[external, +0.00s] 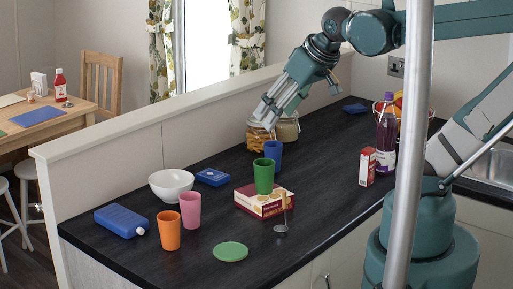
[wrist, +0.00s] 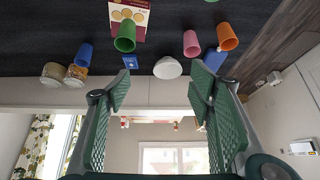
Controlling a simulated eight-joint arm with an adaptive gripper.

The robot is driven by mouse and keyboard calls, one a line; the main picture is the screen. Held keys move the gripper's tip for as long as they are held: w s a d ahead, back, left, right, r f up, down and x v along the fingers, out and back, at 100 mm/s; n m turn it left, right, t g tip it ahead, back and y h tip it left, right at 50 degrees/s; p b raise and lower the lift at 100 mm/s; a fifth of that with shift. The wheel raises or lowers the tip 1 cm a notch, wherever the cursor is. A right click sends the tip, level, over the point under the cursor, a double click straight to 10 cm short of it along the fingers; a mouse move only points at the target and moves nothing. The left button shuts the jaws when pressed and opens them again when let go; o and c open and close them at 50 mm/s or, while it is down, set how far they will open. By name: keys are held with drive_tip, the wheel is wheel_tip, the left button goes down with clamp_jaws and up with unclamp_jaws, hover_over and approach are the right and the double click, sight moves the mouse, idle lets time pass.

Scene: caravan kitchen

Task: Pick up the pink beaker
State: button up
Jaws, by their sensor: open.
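The pink beaker (external: 190,210) stands upright on the dark worktop in the external view, right beside the orange beaker (external: 168,230). In the wrist view, which looks upside down, the pink beaker (wrist: 191,44) shows above and between my fingers, beside the orange beaker (wrist: 227,37). My gripper (external: 267,115) is open and empty, high over the back of the worktop near the storage jars, well away from the pink beaker. Its two green fingers (wrist: 160,88) stand wide apart in the wrist view.
A white bowl (external: 171,185) stands just behind the pink beaker, and a blue bottle (external: 122,221) lies to the left. A green beaker (external: 264,176) stands on a red box (external: 262,201). A green disc (external: 230,251) lies in front. A low partition (external: 190,116) edges the worktop.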

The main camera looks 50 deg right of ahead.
drive_tip(key=w, duration=0.1)
drive_tip(key=m+g, duration=0.7)
drive_tip(key=m, duration=0.2)
hover_over(191, 208)
drive_tip(key=w+d, duration=0.2)
wheel_tip(191, 208, down, 21)
drive_tip(key=shift+f, duration=0.2)
drive_tip(key=shift+f, duration=0.1)
drive_tip(key=shift+f, duration=1.2)
drive_tip(key=shift+f, duration=0.15)
drive_tip(key=shift+f, duration=2.45)
drive_tip(key=shift+c, duration=0.3)
